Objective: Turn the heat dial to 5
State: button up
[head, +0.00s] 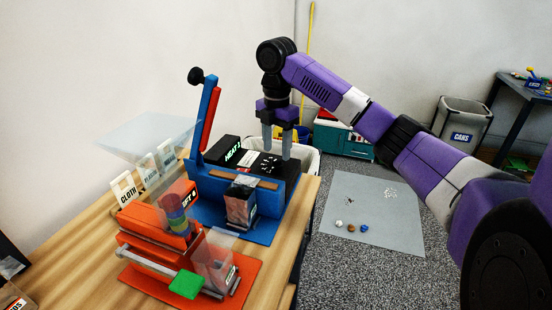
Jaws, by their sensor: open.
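The blue machine (262,226) stands on the wooden table and has a black top panel (285,178). A black block with a green display (233,156) on it reads HEAT; its digit is too small to read surely. My gripper (277,155) points straight down over the black panel, its two grey fingers apart with nothing seen between them. Small white marks show on the panel just below the fingers. The heat dial itself is not clear here; I cannot tell whether the fingers touch it or are around it.
A blue and red lever (210,115) with a black knob rises left of my gripper. An orange machine (160,245) with a green block (186,284) stands in front. A white bin (305,160) is beyond the table; the space above the panel's right side is clear.

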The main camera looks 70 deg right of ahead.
aim_at(277, 159)
jog(key=shift+f, duration=1.55)
jog(key=shift+c, duration=0.2)
grip_shut()
